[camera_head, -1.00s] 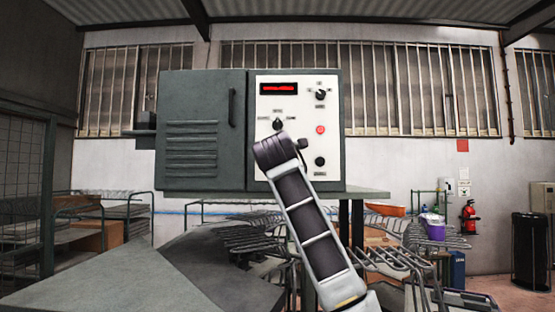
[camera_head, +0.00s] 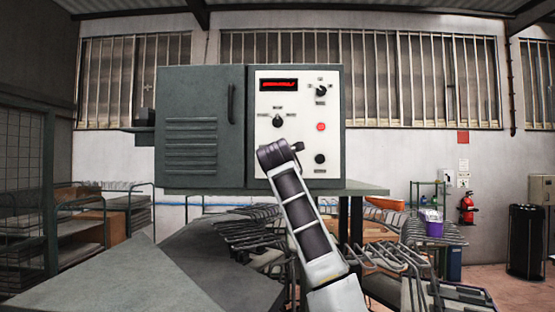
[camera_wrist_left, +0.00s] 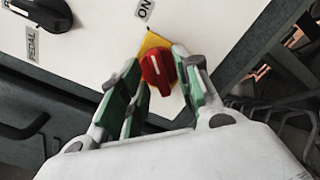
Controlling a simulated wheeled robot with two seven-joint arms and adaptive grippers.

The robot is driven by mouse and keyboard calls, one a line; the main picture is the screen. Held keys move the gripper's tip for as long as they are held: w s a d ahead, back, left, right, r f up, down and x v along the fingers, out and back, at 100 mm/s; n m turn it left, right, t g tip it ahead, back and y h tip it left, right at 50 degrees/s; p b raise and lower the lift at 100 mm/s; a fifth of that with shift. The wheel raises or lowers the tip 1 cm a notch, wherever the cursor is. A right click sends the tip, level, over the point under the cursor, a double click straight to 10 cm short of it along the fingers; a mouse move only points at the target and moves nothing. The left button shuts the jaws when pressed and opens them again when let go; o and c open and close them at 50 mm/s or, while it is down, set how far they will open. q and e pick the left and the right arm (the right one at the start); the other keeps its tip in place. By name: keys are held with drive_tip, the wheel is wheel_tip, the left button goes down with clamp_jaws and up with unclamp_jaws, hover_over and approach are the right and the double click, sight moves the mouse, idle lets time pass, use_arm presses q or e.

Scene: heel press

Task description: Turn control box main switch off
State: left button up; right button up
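The control box (camera_head: 205,90) is a dark grey cabinet with a white panel (camera_head: 297,135) on its right part. The main switch (camera_wrist_left: 159,72) is a red knob on a yellow plate below an ON label, seen in the left wrist view. My left gripper (camera_wrist_left: 157,62) is open, with one finger on each side of the red knob. I cannot tell if a finger touches it. In the head view my arm covers the panel's lower left, hiding the switch and gripper. The red display (camera_head: 279,85) is lit. My right gripper is not in view.
Other panel controls are near: a black pedal knob (camera_head: 278,121), an upper knob (camera_head: 321,91), a red button (camera_head: 320,127) and a lower black knob (camera_head: 320,159). A grey work table (camera_head: 105,285) lies in front on the left. Metal racks (camera_head: 250,232) stand below the box.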

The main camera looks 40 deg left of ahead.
use_arm(q)
drive_tip(key=c, duration=0.7)
clamp_jaws()
